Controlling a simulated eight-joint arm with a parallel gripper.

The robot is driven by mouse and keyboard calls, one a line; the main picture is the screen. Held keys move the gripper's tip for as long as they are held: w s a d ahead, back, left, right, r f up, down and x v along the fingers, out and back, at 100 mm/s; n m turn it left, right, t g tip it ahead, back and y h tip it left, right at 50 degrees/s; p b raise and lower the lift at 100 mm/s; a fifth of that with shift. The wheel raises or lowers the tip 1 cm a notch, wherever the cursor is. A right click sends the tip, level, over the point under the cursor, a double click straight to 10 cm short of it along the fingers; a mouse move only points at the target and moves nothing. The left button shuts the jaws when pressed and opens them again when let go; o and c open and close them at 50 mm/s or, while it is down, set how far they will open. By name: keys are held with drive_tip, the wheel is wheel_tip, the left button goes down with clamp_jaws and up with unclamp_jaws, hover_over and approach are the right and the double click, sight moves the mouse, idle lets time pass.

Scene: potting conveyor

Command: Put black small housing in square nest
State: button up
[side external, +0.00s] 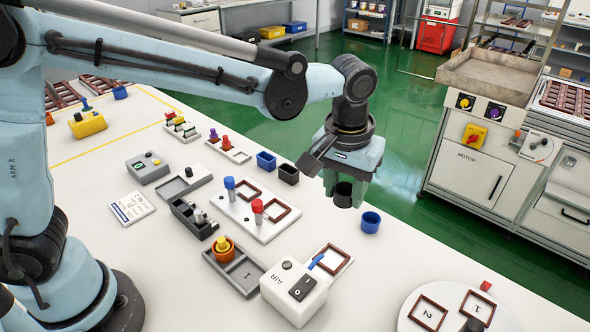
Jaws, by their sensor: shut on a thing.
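My gripper (345,188) points down at the right of the white table, shut on a black, cup-like housing (343,196). The housing is held above the table, partly hidden by the fingers. Brown square frames that look like nests (248,191) (283,213) are on a white plate with a blue-topped and a red-topped pin, left of and below my gripper. Another brown square frame (338,260) is beside the white AIR box. More square frames, marked 1 (477,307) and 2 (428,313), lie on a round white disc. I cannot tell which is the square nest.
A blue round cup (371,222) stands just right of my gripper. The AIR box (296,292) is in front. The table between the cup and the disc (402,310) is clear.

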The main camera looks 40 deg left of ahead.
drive_tip(key=s+a+r+m, duration=0.1)
drive_tip(key=s+a+r, duration=0.2)
drive_tip(key=a, duration=0.6)
drive_tip(key=s+a+r+m, duration=0.1)
drive_tip(key=s+a+r, duration=0.25)
drive_tip(key=a, duration=0.65)
drive_tip(key=m, duration=0.7)
hover_over(276, 211)
wheel_tip(276, 211, down, 10)
drive_tip(key=shift+h, duration=0.4)
drive_tip(key=shift+s+a+f, duration=0.1)
drive_tip(key=shift+f, duration=1.5)
drive_tip(key=shift+s+a+f, duration=0.1)
drive_tip(key=shift+f, duration=1.45)
drive_tip(key=shift+f, duration=1)
drive_tip(key=o, duration=1.1)
drive_tip(key=shift+c, duration=0.2)
drive_tip(key=shift+o, duration=0.6)
wheel_tip(276, 211, up, 13)
drive_tip(key=s, duration=0.1)
drive_tip(key=shift+a+r, duration=0.15)
drive_tip(key=shift+a, duration=0.15)
drive_tip(key=s+a+n+t, duration=0.2)
drive_tip(key=s+n+t, duration=0.3)
drive_tip(key=s+n, duration=0.2)
drive_tip(key=shift+s+a+t+y, duration=0.3)
drive_tip(key=shift+s+a+t, duration=0.05)
drive_tip(key=shift+s+t, duration=0.1)
